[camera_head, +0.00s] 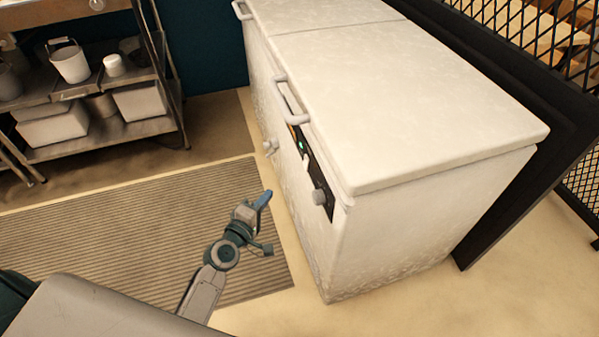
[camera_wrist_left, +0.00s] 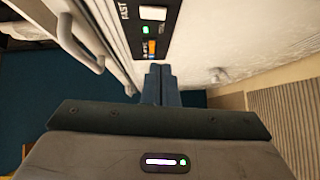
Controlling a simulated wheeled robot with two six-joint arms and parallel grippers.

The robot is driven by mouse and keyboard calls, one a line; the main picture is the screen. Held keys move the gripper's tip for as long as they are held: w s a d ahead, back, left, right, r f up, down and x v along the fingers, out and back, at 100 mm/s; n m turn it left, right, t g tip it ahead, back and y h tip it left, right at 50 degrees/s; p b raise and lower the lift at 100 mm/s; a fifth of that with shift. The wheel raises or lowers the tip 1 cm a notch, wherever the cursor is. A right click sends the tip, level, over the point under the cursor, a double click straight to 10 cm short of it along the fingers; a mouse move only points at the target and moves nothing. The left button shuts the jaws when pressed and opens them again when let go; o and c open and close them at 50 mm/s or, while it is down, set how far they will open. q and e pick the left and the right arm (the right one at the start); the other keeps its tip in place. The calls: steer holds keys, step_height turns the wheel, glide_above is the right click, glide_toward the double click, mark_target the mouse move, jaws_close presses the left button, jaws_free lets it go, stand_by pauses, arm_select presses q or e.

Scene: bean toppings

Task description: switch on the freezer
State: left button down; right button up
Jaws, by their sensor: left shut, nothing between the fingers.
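The white chest freezer (camera_head: 390,220) stands in the middle right of the head view, its lid closed. In the left wrist view the panel (camera_wrist_left: 153,32) shows a white switch (camera_wrist_left: 153,13), a green light (camera_wrist_left: 146,30) and an orange switch (camera_wrist_left: 151,47). My left gripper (camera_head: 267,195) is shut and empty, in front of the freezer. In the wrist view its fingertips (camera_wrist_left: 160,68) appear just below the panel's end; contact cannot be told. My right gripper is not in view.
A lid handle (camera_head: 292,103) juts out above the panel. A ribbed mat (camera_head: 130,230) lies on the floor before the freezer. A metal shelf (camera_head: 95,135) with buckets and bins stands at left. A black mesh partition (camera_head: 500,215) is behind the freezer.

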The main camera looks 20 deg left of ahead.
arm_select(q)
steer(key=shift+w, duration=0.15)
glide_toward(306, 163)
steer(key=w+a+f, duration=0.2)
steer(key=w+a, duration=0.2)
steer(key=w+d, duration=0.3)
steer(key=d, duration=0.1)
steer(key=shift+f+p, duration=0.3)
steer(key=shift+f, duration=0.1)
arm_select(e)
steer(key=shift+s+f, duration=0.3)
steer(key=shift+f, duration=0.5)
arm_select(q)
steer(key=shift+s, duration=0.1)
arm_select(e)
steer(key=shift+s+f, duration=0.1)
